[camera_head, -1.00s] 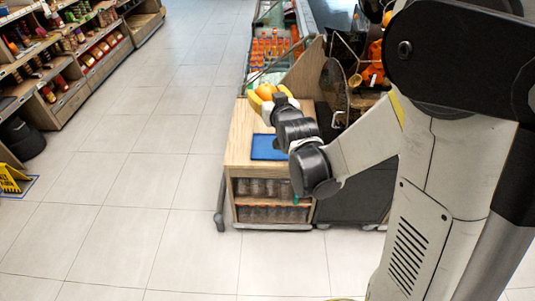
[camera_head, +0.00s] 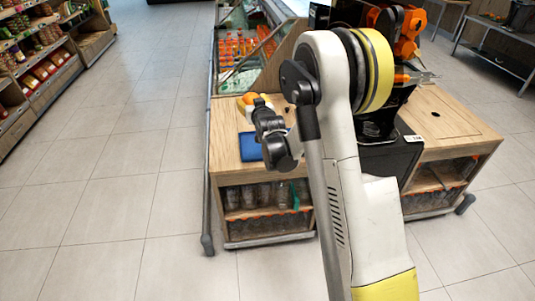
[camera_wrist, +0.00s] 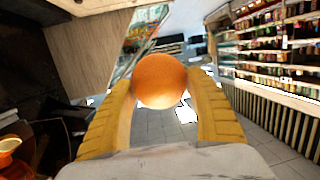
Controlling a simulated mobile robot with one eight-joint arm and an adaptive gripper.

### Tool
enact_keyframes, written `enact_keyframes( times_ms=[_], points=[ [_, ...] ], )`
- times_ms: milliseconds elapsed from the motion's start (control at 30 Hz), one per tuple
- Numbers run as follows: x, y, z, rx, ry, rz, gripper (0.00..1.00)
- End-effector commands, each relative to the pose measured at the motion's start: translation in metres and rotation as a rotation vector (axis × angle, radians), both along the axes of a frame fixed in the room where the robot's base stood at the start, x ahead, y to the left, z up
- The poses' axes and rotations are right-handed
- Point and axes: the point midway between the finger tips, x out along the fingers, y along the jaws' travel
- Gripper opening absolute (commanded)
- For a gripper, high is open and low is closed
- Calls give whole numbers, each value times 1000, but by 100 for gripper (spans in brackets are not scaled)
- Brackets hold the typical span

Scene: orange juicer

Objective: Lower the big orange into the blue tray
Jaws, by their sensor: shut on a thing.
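The big orange (camera_wrist: 159,81) is held between the two yellow fingers of my gripper (camera_wrist: 160,100) in the wrist view. In the head view the orange (camera_head: 251,98) shows small at the tip of my gripper (camera_head: 249,102), partly covered by my wrist. The blue tray (camera_head: 249,147) lies on the wooden counter. My wrist hides its right part. The gripper is beyond the tray in the head view; its exact height above the counter is hard to tell. The tray is not visible in the wrist view.
The wooden counter (camera_head: 228,160) has shelves of clear cups (camera_head: 262,196) below. A wooden side panel (camera_head: 279,60) rises behind. The black juicer machine stands to the right, partly hidden by my arm. Bottles of orange juice (camera_head: 236,47) stand at the back. The floor on the left is clear.

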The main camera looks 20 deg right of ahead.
Motion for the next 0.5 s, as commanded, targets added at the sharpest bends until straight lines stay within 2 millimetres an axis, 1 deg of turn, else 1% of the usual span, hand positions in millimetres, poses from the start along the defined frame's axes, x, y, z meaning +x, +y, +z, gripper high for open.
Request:
enact_keyframes(
  times_ms=[33, 200, 333, 400, 500],
  points=[
    [11, -15, -20, 1, 0, -16, 26],
    [39, -64, -66, 1, 0, -66, 26],
    [53, -94, -93, 1, 0, -95, 26],
    [57, -105, -103, 0, 0, -105, 26],
    [61, -117, -114, -1, -1, -117, 26]
  ],
)
